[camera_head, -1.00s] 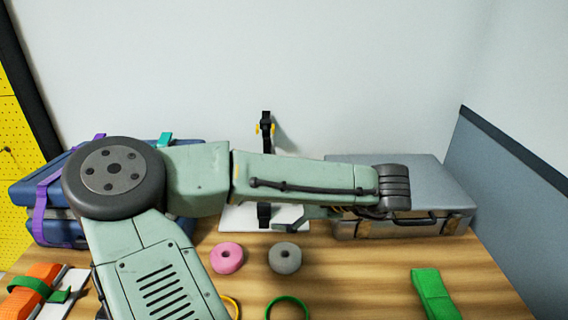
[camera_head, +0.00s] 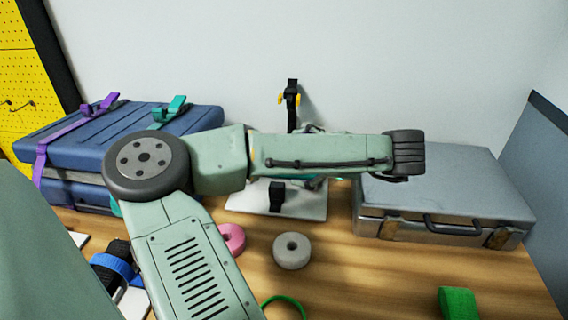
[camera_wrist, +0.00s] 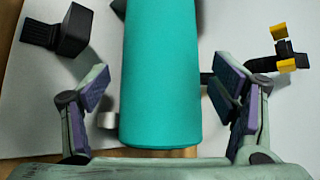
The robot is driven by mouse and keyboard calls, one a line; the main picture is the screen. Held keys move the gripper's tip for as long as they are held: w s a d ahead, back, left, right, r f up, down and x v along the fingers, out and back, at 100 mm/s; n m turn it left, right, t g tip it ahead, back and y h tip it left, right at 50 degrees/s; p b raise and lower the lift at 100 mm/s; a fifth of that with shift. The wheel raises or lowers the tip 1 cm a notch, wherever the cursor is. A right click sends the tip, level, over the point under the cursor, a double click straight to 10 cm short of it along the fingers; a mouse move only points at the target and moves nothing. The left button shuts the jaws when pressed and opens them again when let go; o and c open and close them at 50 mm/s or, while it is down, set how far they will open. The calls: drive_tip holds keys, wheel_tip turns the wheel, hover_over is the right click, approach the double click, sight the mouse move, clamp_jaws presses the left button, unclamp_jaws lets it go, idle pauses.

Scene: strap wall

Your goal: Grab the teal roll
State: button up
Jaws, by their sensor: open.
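The teal roll (camera_wrist: 160,50) is a smooth upright-looking cylinder in the middle of the wrist view. My gripper (camera_wrist: 163,88) is open, with one purple-padded finger on each side of the roll. A gap shows between the left finger and the roll, and a smaller one at the right finger. In the head view my forearm covers nearly all of the roll and my gripper; only slivers of teal show under it.
A white board (camera_head: 310,207) with a black strap post (camera_head: 292,103) stands behind. A pink roll (camera_head: 232,240) and a grey roll (camera_head: 291,251) lie in front. A metal case (camera_head: 440,190) is right, strapped blue cases (camera_head: 110,140) left. Green webbing (camera_head: 458,303) lies front right.

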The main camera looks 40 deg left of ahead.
drive_tip(key=b+x, duration=0.1)
drive_tip(key=x, duration=0.3)
drive_tip(key=shift+w, duration=0.1)
drive_tip(key=shift+c, duration=0.5)
drive_tip(key=c, duration=0.8)
drive_tip(key=shift+w+r, duration=0.1)
drive_tip(key=shift+r, duration=0.05)
